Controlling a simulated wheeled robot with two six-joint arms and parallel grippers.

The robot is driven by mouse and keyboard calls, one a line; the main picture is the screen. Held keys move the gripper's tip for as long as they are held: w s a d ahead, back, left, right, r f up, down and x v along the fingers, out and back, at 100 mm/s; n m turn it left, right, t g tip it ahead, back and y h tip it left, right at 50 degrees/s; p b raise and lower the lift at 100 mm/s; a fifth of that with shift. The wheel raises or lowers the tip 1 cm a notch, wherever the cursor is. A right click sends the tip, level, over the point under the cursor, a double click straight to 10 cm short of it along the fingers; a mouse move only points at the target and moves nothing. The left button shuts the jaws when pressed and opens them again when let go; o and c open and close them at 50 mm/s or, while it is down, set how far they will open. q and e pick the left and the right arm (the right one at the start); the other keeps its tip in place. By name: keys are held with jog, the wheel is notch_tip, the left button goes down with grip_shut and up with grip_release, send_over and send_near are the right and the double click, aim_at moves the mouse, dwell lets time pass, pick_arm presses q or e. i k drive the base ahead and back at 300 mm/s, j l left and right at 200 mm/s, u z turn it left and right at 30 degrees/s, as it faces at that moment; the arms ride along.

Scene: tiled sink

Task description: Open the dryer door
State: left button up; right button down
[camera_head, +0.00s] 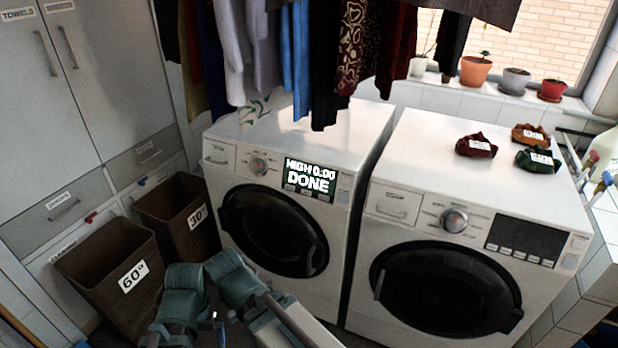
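Two white front-loading machines stand side by side. The left machine (226,176) has a lit display (310,178) reading "HIGH 0:00 DONE"; the right machine (420,160) has a dark display (526,238). No label I can read says which is the dryer. The left machine's round dark door (270,230) is shut, with its handle (313,258) on the right side. The right machine's dark door (450,290) is shut, with its handle (380,286) on the left. Teal and grey links of my arm show at the bottom, in front of the left machine. I see no gripper fingertips.
Two brown baskets, marked 60° (105,262) and 30° (172,225), stand at the left. Clothes (300,50) hang above the left machine. Several small folded cloths lie on the right machine, including a dark red one (476,145). Grey cabinets (50,100) line the left wall.

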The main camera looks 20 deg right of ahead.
aim_at(272, 233)
jog(key=i+z, duration=0.15)
jog(key=z, duration=0.2)
jog(key=i+j+z, duration=0.1)
jog(key=z, duration=0.25)
jog(key=i+j+z, duration=0.1)
jog(key=i+z, duration=0.2)
